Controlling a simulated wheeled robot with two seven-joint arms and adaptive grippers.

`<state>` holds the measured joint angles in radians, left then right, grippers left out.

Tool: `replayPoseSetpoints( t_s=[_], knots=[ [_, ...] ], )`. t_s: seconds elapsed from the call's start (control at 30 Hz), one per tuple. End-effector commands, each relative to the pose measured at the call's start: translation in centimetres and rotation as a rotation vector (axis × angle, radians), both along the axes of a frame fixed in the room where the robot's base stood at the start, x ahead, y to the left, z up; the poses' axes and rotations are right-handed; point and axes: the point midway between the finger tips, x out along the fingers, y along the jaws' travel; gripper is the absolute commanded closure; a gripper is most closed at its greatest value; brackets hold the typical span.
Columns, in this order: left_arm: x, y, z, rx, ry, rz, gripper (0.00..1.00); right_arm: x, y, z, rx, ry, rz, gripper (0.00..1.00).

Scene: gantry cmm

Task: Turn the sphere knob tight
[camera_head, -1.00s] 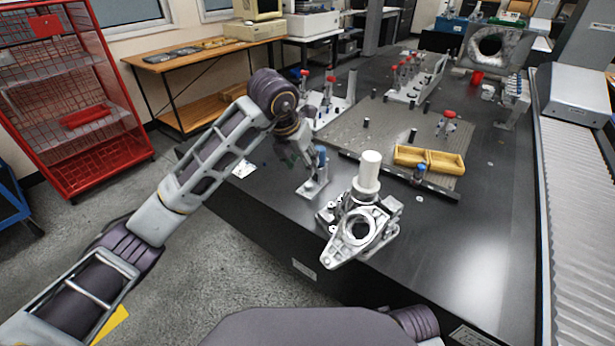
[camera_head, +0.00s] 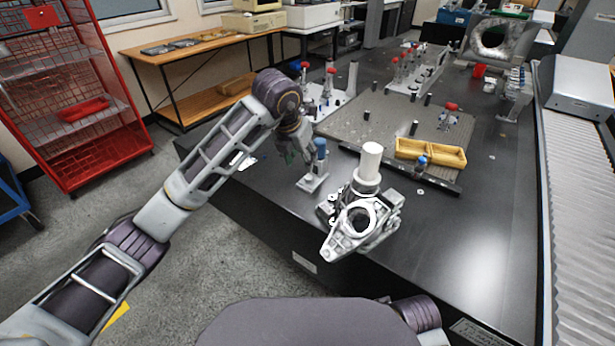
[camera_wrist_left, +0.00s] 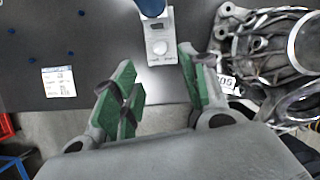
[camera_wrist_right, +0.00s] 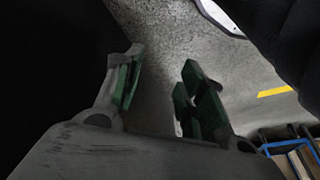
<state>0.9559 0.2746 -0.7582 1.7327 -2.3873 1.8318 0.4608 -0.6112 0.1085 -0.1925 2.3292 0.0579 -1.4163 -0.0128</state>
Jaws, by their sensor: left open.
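A blue-topped knob (camera_head: 320,147) stands upright on a small grey metal stand (camera_head: 313,182) near the table's left front edge. Its blue top also shows at the upper edge of the left wrist view (camera_wrist_left: 152,7), with the stand's foot below it. My left gripper (camera_head: 291,156) is just left of the knob, apart from it. In the left wrist view its green-padded fingers (camera_wrist_left: 160,92) are open and empty, with the stand beyond and between them. My right gripper (camera_wrist_right: 160,80) is open and empty above the floor, in its wrist view only.
A metal casting with a white cylinder (camera_head: 371,162) stands close right of the stand. A fixture with red and blue knobs (camera_head: 325,95) is behind it. A yellow tray (camera_head: 430,153) lies on the grey plate. Dark bare table (camera_head: 440,235) is free at the front right.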

Motion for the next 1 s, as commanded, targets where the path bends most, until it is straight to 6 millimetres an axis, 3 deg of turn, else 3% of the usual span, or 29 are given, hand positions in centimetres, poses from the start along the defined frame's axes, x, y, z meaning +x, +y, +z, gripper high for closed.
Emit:
replayPoseSetpoints(
  t_s=[0.47,0.7,1.0],
  knots=[
    [2.1,-1.1,-6.1,-0.002,0.002,0.0,0.56,0.2,0.4,2.1,0.023,-0.049,0.006,0.6],
    [3.1,-1.6,-8.7,-0.002,0.001,-0.001,0.56,0.0,0.9,0.4,0.044,-0.062,0.009,0.6],
    [3.6,-1.9,-9.9,-0.001,-0.001,-0.001,0.56,0.2,1.1,-0.9,0.055,-0.072,0.009,0.6]
  ],
)
